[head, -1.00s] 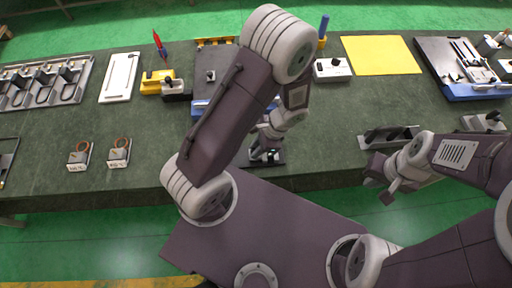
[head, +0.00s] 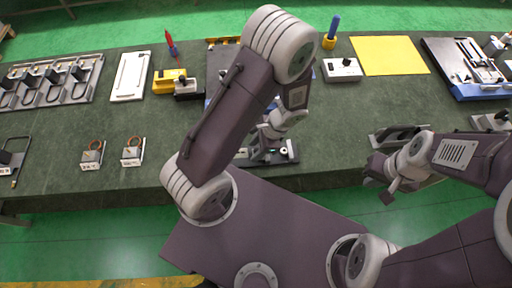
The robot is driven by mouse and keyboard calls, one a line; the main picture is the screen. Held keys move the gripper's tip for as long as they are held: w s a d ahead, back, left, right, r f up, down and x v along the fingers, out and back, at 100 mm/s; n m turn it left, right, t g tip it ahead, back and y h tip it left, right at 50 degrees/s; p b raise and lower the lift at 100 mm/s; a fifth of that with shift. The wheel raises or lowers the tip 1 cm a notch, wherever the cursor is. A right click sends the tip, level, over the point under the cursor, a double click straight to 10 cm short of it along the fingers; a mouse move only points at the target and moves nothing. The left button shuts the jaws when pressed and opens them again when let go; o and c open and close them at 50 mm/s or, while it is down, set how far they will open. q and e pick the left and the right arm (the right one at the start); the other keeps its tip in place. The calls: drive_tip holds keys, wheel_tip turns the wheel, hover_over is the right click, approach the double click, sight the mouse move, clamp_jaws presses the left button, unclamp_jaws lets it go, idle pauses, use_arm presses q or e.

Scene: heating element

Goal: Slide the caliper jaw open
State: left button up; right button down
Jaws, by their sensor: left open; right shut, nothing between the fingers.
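I cannot single out the caliper with certainty. Long metal pieces (head: 470,52) that may include it lie on the dark and blue tray at the far right of the bench. My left gripper (head: 268,151) is open, low over a dark fixture (head: 289,157) with a small white round part at the bench's front edge. My arm hides part of this fixture, and I cannot tell whether the fingers touch it. My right gripper (head: 377,177) is shut and empty at the front edge, beside a dark grey holder (head: 392,137).
A yellow sheet (head: 390,55) and a white switch box (head: 342,69) lie toward the back. Yellow and black blocks (head: 170,82), a white tray (head: 131,75) and a rack (head: 50,78) stand at left. The middle of the green bench (head: 345,110) is mostly clear.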

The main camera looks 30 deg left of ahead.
use_arm(q)
drive_tip(key=p+v, duration=0.1)
drive_tip(key=v, duration=0.8)
drive_tip(key=s+a+r+n+t+h, duration=0.1)
drive_tip(key=a+r+n+t+h, duration=0.2)
drive_tip(key=n, duration=0.8)
drive_tip(key=shift+s+a+r+n+t+h, duration=0.3)
drive_tip(key=shift+s+r+n+h, duration=0.15)
drive_tip(key=shift+r, duration=0.35)
